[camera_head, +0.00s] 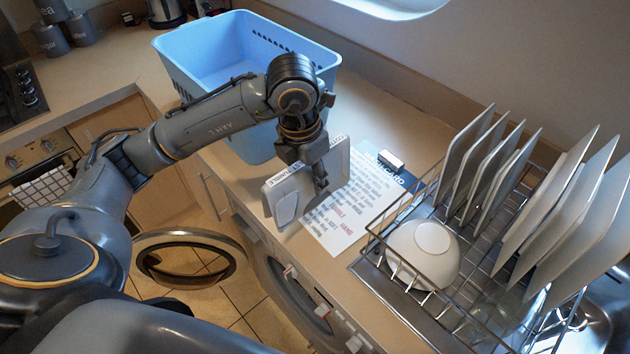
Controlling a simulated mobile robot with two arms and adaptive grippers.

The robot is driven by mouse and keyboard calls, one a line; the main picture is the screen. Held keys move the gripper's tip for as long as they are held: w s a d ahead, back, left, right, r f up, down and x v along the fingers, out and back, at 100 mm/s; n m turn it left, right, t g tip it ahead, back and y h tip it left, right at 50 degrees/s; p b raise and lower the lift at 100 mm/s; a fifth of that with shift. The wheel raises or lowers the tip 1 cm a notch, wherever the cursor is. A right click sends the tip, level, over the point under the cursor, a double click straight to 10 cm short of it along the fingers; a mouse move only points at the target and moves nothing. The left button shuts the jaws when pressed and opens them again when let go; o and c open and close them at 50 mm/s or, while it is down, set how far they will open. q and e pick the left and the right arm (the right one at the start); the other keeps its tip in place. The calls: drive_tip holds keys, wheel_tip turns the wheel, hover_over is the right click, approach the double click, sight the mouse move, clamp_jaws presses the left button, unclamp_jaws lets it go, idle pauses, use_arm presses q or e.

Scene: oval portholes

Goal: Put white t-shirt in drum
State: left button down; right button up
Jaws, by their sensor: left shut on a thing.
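My left gripper (318,185) is shut on a pale, flat, slab-like thing (287,196) with rounded corners and small lettering along its top edge. It holds the thing nearly upright by the counter's front edge; whether this is the white t-shirt I cannot tell. No other t-shirt shows. The washing machine (252,240) is under the counter, below and left of the gripper. Its round door (190,236) stands open to the left. The round opening is seen at a steep angle, and the drum's inside is hidden. My right gripper is out of view.
A blue basket (185,65) stands on the counter behind my left arm; its visible inside looks empty. A wire rack with plates (470,150) and a white bowl (425,250) stands right.

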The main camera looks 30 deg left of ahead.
use_arm(q)
drive_tip(key=f, duration=0.1)
drive_tip(key=w+f, duration=0.1)
drive_tip(key=f, duration=0.1)
drive_tip(key=f+p, duration=0.1)
drive_tip(key=shift+w+f, duration=0.15)
drive_tip(key=shift+w, duration=0.1)
drive_tip(key=shift+f, duration=0.2)
drive_tip(key=shift+f+b, duration=0.2)
drive_tip(key=shift+b, duration=0.1)
drive_tip(key=c, duration=0.9)
unclamp_jaws()
drive_tip(key=shift+r, duration=0.1)
